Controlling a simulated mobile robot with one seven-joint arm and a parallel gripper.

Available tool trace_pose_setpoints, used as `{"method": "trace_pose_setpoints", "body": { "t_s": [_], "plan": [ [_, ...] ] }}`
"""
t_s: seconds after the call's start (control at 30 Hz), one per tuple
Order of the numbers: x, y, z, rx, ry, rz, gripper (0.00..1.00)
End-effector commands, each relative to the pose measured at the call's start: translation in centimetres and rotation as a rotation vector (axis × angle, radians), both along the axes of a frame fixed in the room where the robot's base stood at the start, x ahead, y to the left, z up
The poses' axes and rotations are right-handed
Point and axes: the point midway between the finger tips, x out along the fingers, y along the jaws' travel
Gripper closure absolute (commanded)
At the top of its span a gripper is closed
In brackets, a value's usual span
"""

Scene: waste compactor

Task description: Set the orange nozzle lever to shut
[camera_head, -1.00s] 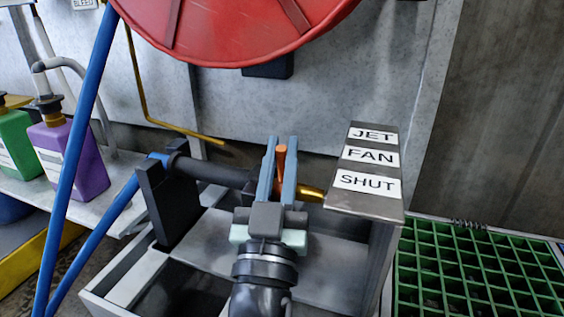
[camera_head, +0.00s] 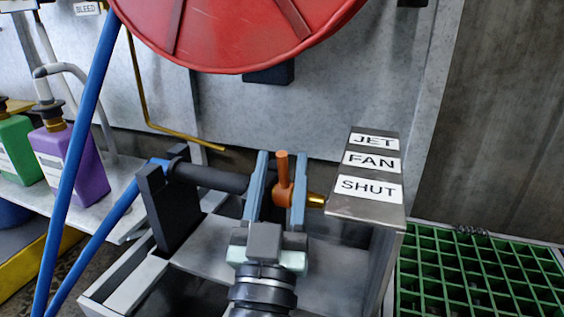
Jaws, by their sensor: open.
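The orange nozzle lever (camera_head: 283,175) stands roughly upright on the nozzle, between a black barrel (camera_head: 212,177) and a brass tip (camera_head: 316,200). My gripper (camera_head: 281,155) is open, its two blue-grey fingers spread on either side of the lever with gaps to it. The right finger passes in front of part of the nozzle. A label plate (camera_head: 366,209) to the right reads JET at the far end, FAN in the middle and SHUT (camera_head: 368,188) at the near end. The lever's exact setting against the labels is hard to tell.
A large red reel (camera_head: 235,30) hangs above. A blue hose (camera_head: 75,160) runs down the left. Purple (camera_head: 75,165) and green (camera_head: 20,148) bottles stand on a shelf at left. A green grating (camera_head: 480,280) lies at lower right.

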Motion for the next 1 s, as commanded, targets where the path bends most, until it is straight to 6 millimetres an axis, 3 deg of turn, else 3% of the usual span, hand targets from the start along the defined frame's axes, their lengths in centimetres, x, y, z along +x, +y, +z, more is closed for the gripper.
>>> {"method": "trace_pose_setpoints", "body": {
  "t_s": [0.2, 0.4, 1.0],
  "plan": [
    [-3.1, 0.4, -2.0, -0.002, 0.002, 0.001, 0.52],
    [-4.8, 0.6, -2.8, 0.000, 0.001, 0.002, 0.52],
    [-5.1, 0.6, -1.9, 0.001, 0.035, 0.000, 0.52]
  ]
}}
